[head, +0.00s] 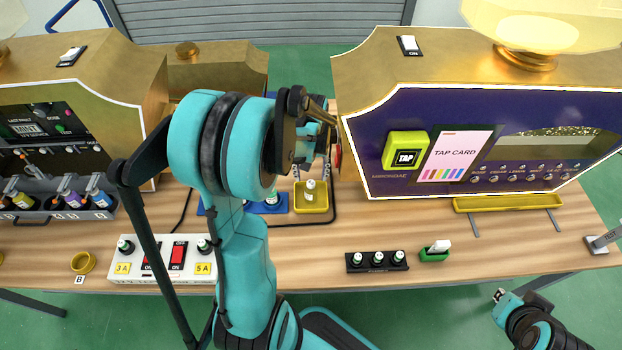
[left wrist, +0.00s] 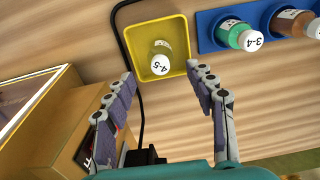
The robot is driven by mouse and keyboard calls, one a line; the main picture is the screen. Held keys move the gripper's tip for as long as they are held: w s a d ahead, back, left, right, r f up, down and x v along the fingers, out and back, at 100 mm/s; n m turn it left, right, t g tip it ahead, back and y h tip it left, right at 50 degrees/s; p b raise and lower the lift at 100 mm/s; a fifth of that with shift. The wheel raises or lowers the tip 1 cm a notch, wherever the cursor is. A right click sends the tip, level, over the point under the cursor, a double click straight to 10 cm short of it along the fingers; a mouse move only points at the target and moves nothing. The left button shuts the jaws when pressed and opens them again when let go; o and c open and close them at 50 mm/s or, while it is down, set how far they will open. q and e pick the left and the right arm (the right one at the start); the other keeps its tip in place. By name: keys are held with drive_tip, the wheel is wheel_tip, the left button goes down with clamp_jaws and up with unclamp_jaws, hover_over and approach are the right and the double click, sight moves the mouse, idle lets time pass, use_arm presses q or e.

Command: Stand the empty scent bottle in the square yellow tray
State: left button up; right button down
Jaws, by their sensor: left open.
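The square yellow tray (head: 325,206) lies on the wooden table, and it also shows in the left wrist view (left wrist: 145,98). A clear, pale scent bottle (head: 310,185) with a white cap marked 4-5 stands inside it, and the bottle shows from above in the left wrist view (left wrist: 162,58). No dark liquid is visible in it. My left gripper (left wrist: 160,72) is open and empty, with its fingers apart near the tray's near corners; the arm partly hides it in the head view. My right gripper (head: 500,296) is at the lower right, off the table, too small to read.
A blue rack (left wrist: 222,40) with coloured bottles, one marked 3-4, is beside the tray. The purple TAP CARD machine (head: 370,165) stands close on the right.

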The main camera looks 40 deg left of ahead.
use_arm(q)
drive_tip(key=shift+r+p, duration=0.45)
drive_tip(key=shift+r, duration=1.35)
